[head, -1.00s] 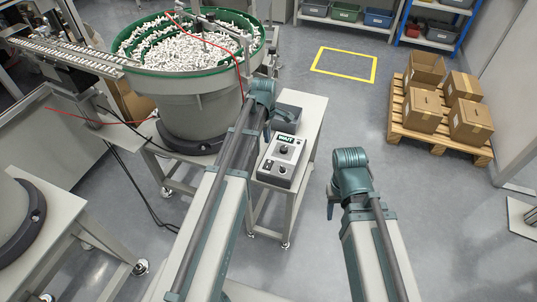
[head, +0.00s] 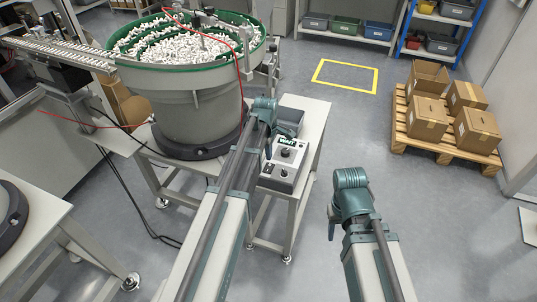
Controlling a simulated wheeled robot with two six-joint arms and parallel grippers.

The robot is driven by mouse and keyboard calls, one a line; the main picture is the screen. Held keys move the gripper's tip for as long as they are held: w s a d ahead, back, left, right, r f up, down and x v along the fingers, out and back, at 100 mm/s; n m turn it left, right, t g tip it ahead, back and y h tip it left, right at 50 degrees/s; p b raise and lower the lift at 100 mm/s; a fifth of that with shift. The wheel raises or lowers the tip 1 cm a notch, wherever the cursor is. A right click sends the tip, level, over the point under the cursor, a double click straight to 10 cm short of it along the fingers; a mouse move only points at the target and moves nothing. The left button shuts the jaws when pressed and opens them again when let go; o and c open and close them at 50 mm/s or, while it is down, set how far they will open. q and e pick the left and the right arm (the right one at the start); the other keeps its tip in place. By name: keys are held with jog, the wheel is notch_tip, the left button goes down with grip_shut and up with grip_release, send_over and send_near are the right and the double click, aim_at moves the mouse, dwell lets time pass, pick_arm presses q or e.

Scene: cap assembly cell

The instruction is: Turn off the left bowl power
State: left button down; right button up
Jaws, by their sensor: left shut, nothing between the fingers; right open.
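A vibratory bowl (head: 193,88) with a green rim, full of small white parts, stands on a grey table in the head view. My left gripper (head: 268,150) is shut and empty, pointing down at the box's left edge. I cannot tell whether it touches the box. The arm hides part of the box's left side. My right gripper (head: 331,232) is open and empty, over the floor to the right of the table.
A red cable (head: 238,72) hangs over the bowl's right side. Another machine's base (head: 12,215) is at the left edge. A pallet (head: 440,150) with cardboard boxes stands at the right. The floor between is clear.

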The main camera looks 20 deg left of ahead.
aim_at(270, 165)
pick_arm(q)
jog(key=shift+w+f+b, duration=0.15)
jog(key=shift+f+b, duration=0.65)
jog(key=shift+f, duration=0.25)
jog(key=shift+w+f+b, duration=0.15)
jog(key=shift+f+b, duration=0.6)
jog(key=shift+f, duration=0.25)
jog(key=shift+f, duration=0.1)
jog(key=shift+f, duration=0.1)
jog(key=shift+s, duration=0.1)
jog(key=shift+s+r, duration=0.2)
jog(key=shift+s, duration=0.5)
